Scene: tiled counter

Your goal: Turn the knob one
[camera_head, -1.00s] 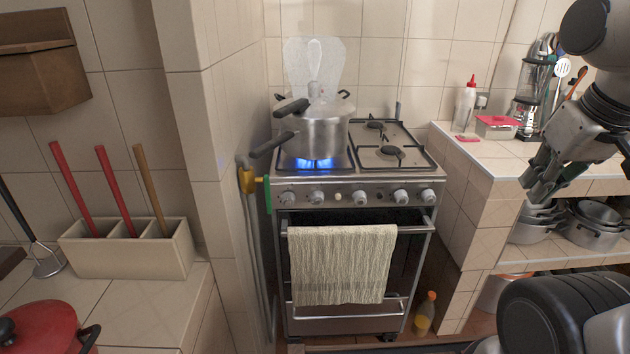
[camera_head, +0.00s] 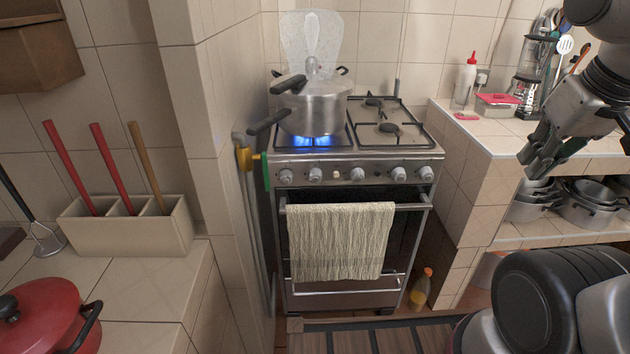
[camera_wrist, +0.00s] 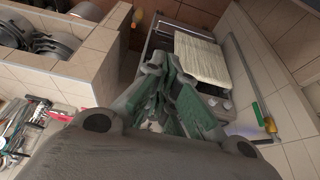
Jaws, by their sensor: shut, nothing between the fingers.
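The gas stove (camera_head: 345,157) stands at the middle, with a row of knobs along its front panel: far left (camera_head: 285,177), second (camera_head: 315,175), middle (camera_head: 357,174), fourth (camera_head: 398,173) and far right (camera_head: 426,173). I cannot tell which is knob one. A blue flame (camera_head: 318,140) burns under a metal pot (camera_head: 314,108) on the left burner. My gripper (camera_head: 537,165) is shut and empty, at the right, well apart from the knobs. In the wrist view my gripper (camera_wrist: 165,68) hides part of the stove; some knobs (camera_wrist: 222,100) show right of it.
A towel (camera_head: 341,240) hangs on the oven handle. A tiled counter (camera_head: 470,138) with a red-capped bottle (camera_head: 465,80) is right of the stove; metal pots (camera_head: 573,208) sit below it. A tiled wall (camera_head: 215,130) edges the stove's left. The space before the oven is open.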

